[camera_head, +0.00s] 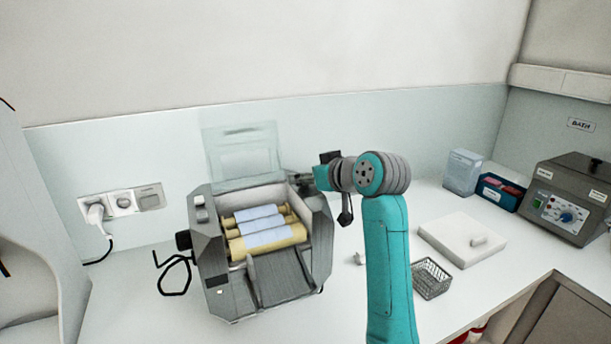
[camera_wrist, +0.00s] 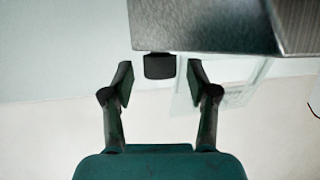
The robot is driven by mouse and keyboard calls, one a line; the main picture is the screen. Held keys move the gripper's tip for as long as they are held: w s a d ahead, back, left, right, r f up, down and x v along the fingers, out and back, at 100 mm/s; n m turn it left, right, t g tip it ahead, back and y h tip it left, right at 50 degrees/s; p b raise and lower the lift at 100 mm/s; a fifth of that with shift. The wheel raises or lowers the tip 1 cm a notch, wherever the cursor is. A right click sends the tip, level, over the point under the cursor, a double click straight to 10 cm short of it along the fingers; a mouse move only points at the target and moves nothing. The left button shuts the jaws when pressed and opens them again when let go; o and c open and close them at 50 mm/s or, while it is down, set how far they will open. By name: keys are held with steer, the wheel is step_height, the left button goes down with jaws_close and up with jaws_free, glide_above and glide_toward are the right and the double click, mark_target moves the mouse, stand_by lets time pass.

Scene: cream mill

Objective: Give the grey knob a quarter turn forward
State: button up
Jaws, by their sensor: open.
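The mill (camera_head: 222,285) is a grey metal machine with pale rollers in its open top, left of centre in the head view. In the wrist view a dark grey knob (camera_wrist: 160,66) sticks out from the mill's metal body (camera_wrist: 200,25). My gripper (camera_wrist: 158,80) is open, with one finger on each side of the knob and a gap showing on both sides. In the head view my gripper (camera_head: 306,182) is at the mill's right side. The knob on that side cannot be made out there.
A clear guard (camera_head: 241,150) stands raised behind the rollers. A black knob (camera_head: 183,240) is on the mill's left side. A wire basket (camera_head: 431,279), a white slab (camera_head: 455,240) and a bath unit (camera_head: 570,190) stand to the right. A cable and wall sockets (camera_head: 123,202) are at left.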

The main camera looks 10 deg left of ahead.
steer(key=v, duration=1.1)
